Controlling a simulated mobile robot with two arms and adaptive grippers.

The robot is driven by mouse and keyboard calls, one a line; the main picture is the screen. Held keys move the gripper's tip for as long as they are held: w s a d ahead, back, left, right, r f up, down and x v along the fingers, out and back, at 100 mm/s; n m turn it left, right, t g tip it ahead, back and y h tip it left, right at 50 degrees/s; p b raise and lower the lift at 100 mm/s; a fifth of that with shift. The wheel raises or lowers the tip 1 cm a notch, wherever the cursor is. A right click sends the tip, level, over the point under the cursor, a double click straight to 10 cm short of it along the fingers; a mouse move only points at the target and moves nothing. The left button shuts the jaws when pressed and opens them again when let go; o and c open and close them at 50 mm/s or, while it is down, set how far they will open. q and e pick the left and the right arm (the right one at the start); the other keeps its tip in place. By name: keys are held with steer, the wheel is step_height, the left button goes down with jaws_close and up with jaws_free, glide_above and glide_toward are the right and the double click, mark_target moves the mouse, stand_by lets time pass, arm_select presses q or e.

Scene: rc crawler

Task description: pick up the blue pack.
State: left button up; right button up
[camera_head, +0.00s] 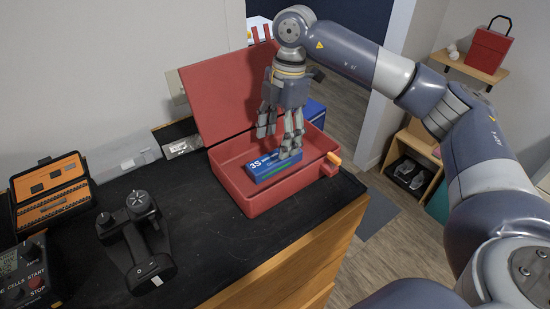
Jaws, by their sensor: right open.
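The blue pack (263,167), with white "3S" lettering, lies inside an open red toolbox (262,206) on the black worktop. My right gripper (279,143) points down into the toolbox, open, with its fingers just over the pack. One finger overlaps the right end of the pack in the picture, and I cannot tell whether it touches it. The fingers hide part of the pack's right end. My left gripper is not in view.
The toolbox's raised lid (222,95) stands behind the pack. A radio controller (137,240), an orange-and-black case (50,190) and a charger (25,272) sit to the left. The worktop's wooden front edge (300,262) is near the toolbox. Bare worktop lies in front of it.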

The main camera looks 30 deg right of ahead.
mark_target(275, 157)
steer(key=f, duration=0.1)
steer(key=f+p, duration=0.2)
steer(key=f, duration=0.1)
steer(key=shift+s+a+f, duration=0.1)
steer(key=shift+a, duration=0.2)
steer(key=shift+f, duration=0.4)
steer(key=shift+c, duration=0.6)
steer(key=c, duration=1.3)
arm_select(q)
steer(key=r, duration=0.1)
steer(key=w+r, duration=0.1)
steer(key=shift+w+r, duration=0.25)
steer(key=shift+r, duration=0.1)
